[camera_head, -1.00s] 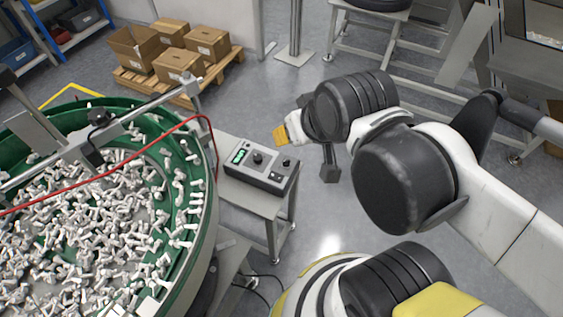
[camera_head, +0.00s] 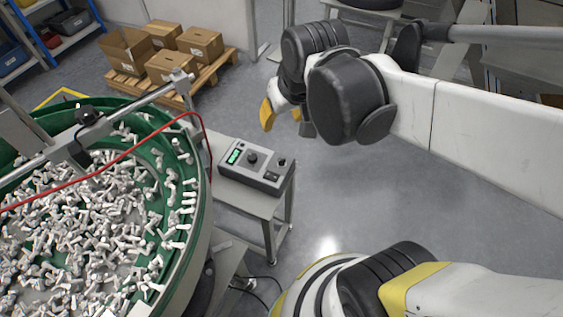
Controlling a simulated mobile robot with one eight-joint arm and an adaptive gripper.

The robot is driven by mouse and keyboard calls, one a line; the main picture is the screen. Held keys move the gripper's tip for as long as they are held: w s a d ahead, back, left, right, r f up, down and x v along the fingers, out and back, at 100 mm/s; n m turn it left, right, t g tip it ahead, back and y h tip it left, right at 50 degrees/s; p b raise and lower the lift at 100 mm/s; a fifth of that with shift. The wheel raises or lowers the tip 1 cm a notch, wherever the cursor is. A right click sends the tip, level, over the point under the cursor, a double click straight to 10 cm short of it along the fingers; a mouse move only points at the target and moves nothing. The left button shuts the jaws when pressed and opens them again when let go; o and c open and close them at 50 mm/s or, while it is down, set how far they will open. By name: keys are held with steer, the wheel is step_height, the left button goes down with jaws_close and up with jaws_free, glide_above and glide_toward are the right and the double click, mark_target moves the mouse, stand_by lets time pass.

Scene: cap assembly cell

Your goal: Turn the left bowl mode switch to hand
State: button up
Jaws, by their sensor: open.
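The left bowl's control box (camera_head: 253,165) is grey and sits on a small stand beside the bowl. Its face has a green display (camera_head: 234,156), a dark round knob (camera_head: 252,158) in the middle, and a smaller dark switch (camera_head: 282,161) near the right end. Which one is the mode switch, and its setting, are too small to read. My gripper (camera_head: 268,115) shows as a yellow-orange finger above and behind the box's right part, apart from it.
The green feeder bowl (camera_head: 200,190), full of white parts, stands left of the box. A red cable (camera_head: 130,150) arches over its rim. Cardboard boxes on a pallet (camera_head: 215,75) stand behind. The floor right of the stand is clear.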

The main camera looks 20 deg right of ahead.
steer(key=w+d+f+g+b, duration=0.3)
steer(key=w+f, duration=0.6)
steer(key=f, duration=0.2)
steer(key=g+b, duration=0.1)
steer(key=g, duration=0.1)
glide_toward(282, 160)
steer(key=shift+m, duration=0.3)
steer(key=f+b, duration=0.2)
steer(key=f, duration=0.3)
steer(key=f+b, duration=0.3)
steer(key=f, duration=0.2)
steer(key=shift+w+d+f, duration=0.1)
steer(key=shift+w+f, duration=0.1)
steer(key=shift+w, duration=0.05)
jaws_close()
